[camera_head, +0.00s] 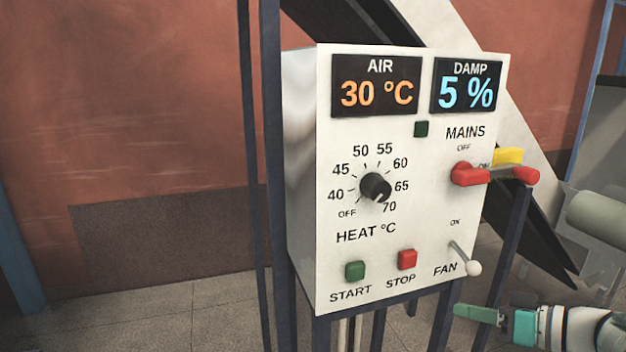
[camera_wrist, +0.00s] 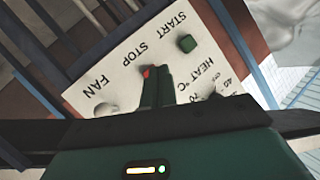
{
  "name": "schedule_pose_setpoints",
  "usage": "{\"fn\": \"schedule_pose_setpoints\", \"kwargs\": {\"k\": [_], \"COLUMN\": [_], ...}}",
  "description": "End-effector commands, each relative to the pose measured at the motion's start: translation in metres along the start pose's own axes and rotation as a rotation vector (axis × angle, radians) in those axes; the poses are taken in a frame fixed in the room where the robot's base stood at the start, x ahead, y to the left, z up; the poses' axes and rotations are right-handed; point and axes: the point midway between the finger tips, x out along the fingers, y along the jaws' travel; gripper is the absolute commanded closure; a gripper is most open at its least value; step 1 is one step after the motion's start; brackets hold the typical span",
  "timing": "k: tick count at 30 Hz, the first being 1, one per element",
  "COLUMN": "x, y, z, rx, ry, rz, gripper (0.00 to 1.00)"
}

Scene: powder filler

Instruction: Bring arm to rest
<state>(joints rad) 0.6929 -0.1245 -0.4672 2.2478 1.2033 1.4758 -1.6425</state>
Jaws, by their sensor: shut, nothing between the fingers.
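My gripper (camera_head: 462,311) is at the lower right in the head view, apart from the panel's lower right corner. Its green fingers are together and empty, and they also show in the wrist view (camera_wrist: 157,82). The white control panel (camera_head: 350,270) faces me in the head view and is tilted in the wrist view. The fan lever (camera_head: 473,268) slants down, away from its ON label. The green start button (camera_head: 355,270) and red stop button (camera_head: 407,259) are left of it. In the wrist view the fingers overlap the red stop button, partly hiding it.
The black heat knob (camera_head: 376,187) has its pale mark towards 70. The red mains handle (camera_head: 496,175) sticks out at the right. Displays read AIR 30 °C (camera_head: 376,94) and DAMP 5 % (camera_head: 466,92). Dark blue posts (camera_head: 275,170) stand beside and below the panel. Floor at lower left is clear.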

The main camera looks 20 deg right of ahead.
Motion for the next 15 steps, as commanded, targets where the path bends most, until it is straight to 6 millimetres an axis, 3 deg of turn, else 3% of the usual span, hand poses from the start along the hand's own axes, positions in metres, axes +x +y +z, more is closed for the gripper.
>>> {"fn": "schedule_pose_setpoints", "kwargs": {"k": [1,6,10,15], "x": [0.025,0.072,0.088,0.095], "y": [-0.026,-0.09,-0.126,-0.156], "z": [0.011,0.059,0.093,0.119], "rx": [0.035,0.135,0.129,0.032], "ry": [-0.109,-0.461,-0.658,-0.754], "rz": [-0.038,-0.005,0.122,0.354], "gripper": [1.0,1.0,1.0,1.0]}}
